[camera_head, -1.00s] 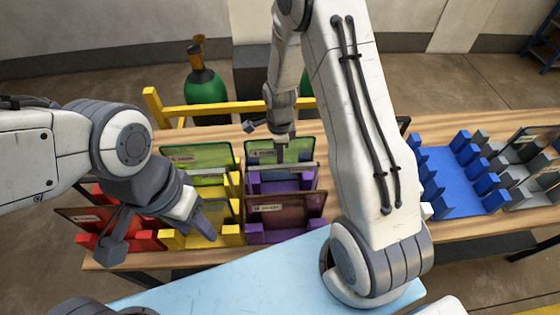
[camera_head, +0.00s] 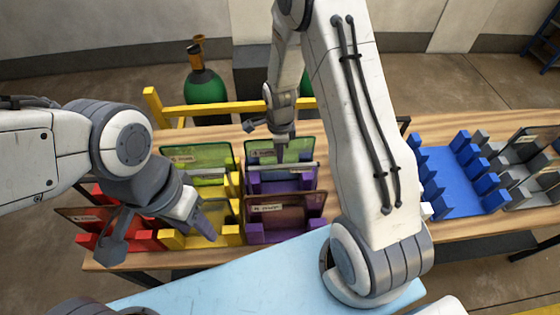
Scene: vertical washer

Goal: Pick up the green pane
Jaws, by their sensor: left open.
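One green pane (camera_head: 307,151) stands upright at the back of the purple rack (camera_head: 314,231). Another green pane (camera_head: 195,158) stands at the back of the yellow rack (camera_head: 232,240). My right gripper (camera_head: 266,137) points down at the first green pane, with its fingers apart. One finger overlaps the front of this pane in the picture and the other is off to its left. I cannot tell if it touches. My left gripper (camera_head: 160,236) is open and empty above the red and yellow racks.
Reddish panes (camera_head: 290,206) stand in the front of the purple rack and in the red rack (camera_head: 147,240). A blue rack (camera_head: 462,190) and a grey rack (camera_head: 525,185) are at the right. A yellow rail (camera_head: 235,109) runs behind the table.

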